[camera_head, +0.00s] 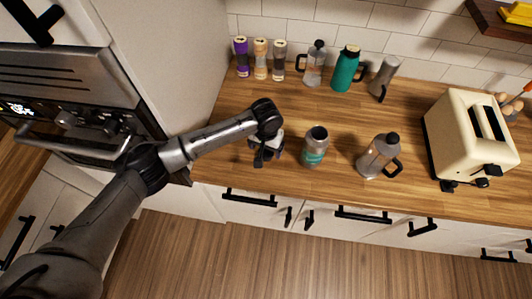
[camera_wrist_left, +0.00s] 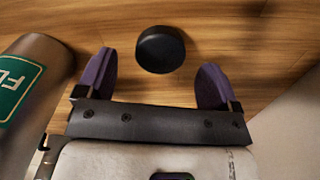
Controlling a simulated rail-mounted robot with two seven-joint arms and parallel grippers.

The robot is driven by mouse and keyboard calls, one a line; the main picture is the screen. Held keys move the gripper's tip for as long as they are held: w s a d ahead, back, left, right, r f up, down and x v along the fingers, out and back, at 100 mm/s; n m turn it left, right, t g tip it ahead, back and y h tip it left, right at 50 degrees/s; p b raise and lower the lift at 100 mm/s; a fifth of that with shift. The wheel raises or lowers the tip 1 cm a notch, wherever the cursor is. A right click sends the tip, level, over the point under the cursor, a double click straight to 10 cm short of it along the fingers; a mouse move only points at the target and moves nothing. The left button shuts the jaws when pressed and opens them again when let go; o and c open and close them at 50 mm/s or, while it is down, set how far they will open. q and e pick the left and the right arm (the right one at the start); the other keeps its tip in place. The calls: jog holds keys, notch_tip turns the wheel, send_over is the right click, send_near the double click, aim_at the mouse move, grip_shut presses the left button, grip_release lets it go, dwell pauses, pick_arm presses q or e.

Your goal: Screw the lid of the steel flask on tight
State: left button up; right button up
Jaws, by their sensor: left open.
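The steel flask (camera_head: 316,150) stands upright on the counter with a dark, open-looking top and a green label. In the left wrist view its side with the label (camera_wrist_left: 22,88) shows at the left edge. A round black lid (camera_wrist_left: 160,49) lies on the wood, apart from the flask. My left gripper (camera_wrist_left: 158,66) is open and points down, with its purple fingers either side of the lid and a gap to each. In the head view the left gripper (camera_head: 267,156) is left of the flask; I cannot make out the lid there. My right gripper is not in view.
A French press (camera_head: 378,157) and a cream toaster (camera_head: 470,135) stand to the right. Several jars (camera_head: 260,58), another press (camera_head: 314,65), a teal bottle (camera_head: 346,70) and a grey jug (camera_head: 385,76) line the back wall. The counter (camera_head: 230,110) is clear behind the gripper.

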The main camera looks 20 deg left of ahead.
aim_at(266, 152)
pick_arm(q)
jog(key=shift+f, duration=1.7)
jog(key=c, duration=1)
